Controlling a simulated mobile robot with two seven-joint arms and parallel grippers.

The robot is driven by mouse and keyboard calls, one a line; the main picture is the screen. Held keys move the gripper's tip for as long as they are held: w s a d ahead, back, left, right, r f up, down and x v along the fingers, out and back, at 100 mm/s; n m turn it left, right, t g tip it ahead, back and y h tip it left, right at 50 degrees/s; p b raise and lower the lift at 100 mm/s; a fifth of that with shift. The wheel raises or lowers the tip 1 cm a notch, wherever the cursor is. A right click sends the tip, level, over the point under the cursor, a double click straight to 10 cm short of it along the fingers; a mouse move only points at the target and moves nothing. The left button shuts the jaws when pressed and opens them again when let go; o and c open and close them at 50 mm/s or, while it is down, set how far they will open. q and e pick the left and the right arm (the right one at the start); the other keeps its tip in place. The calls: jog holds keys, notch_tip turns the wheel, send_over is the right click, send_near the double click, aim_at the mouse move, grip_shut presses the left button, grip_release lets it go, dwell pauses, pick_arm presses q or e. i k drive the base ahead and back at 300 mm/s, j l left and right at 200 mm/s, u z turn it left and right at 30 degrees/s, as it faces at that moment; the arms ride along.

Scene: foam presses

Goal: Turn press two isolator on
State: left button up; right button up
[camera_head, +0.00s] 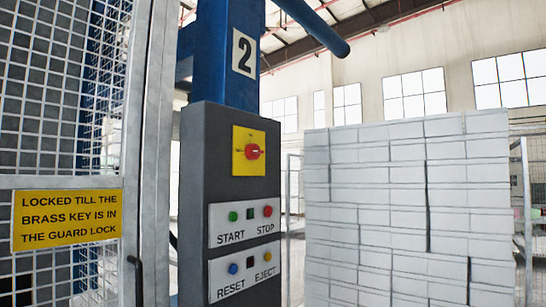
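The press two isolator is a red rotary handle (253,152) on a yellow square plate (249,168), high on the front of a dark grey control pillar (213,135). The handle appears to lie roughly horizontal; the markings around it are too small to read. A white "2" sign (243,53) is on the blue column (225,70) above. Below the isolator are a START and STOP panel (243,222) and a RESET and EJECT panel (243,270). Neither of my grippers is in view.
A mesh guard gate (60,130) stands at left with a yellow sign (67,218) about the brass key and guard lock. A tall stack of white foam blocks (400,215) stands right of the pillar. The space directly before the isolator looks clear.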

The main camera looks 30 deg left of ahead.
aim_at(253, 151)
jog(key=i+l+u, duration=0.1)
jog(key=i+u, duration=0.25)
jog(key=i+l+u, duration=0.2)
jog(key=i+u, duration=0.15)
jog(key=i+l+u, duration=0.6)
jog(key=u, duration=0.15)
jog(key=i+l+u, duration=0.2)
jog(key=u, duration=0.15)
jog(key=i+l+u, duration=0.1)
jog(key=l+u, duration=0.3)
jog(key=i+l+u, duration=0.1)
jog(key=l+u, duration=0.25)
jog(key=l, duration=0.15)
jog(key=l+u, duration=0.4)
